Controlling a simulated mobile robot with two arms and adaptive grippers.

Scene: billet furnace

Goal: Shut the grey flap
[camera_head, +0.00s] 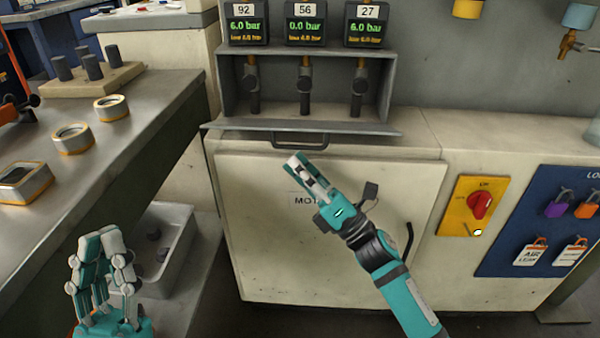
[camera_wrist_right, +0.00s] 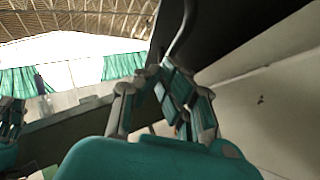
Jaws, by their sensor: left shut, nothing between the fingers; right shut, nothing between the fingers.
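The grey flap (camera_head: 235,125) hangs open at the front of a grey box, lying about level below its opening. A dark bar handle (camera_head: 300,142) is on its front edge. My right gripper (camera_head: 298,162) is shut and empty, just below the handle in the head view; I cannot tell whether it touches it. In the right wrist view my fingers (camera_wrist_right: 178,85) are closed together near a dark curved bar (camera_wrist_right: 186,30), which looks like the handle. A dark surface beside it is probably the flap's underside. My left gripper (camera_head: 97,240) is shut and empty at lower left, far from the flap.
The open box (camera_head: 233,85) holds three valves (camera_head: 305,85) under gauge displays (camera_head: 305,25). A cream cabinet (camera_head: 270,240) stands below. A metal bench (camera_head: 130,125) with rings is at left, a grey bin (camera_head: 180,235) below it. A red switch (camera_head: 481,206) is at right.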

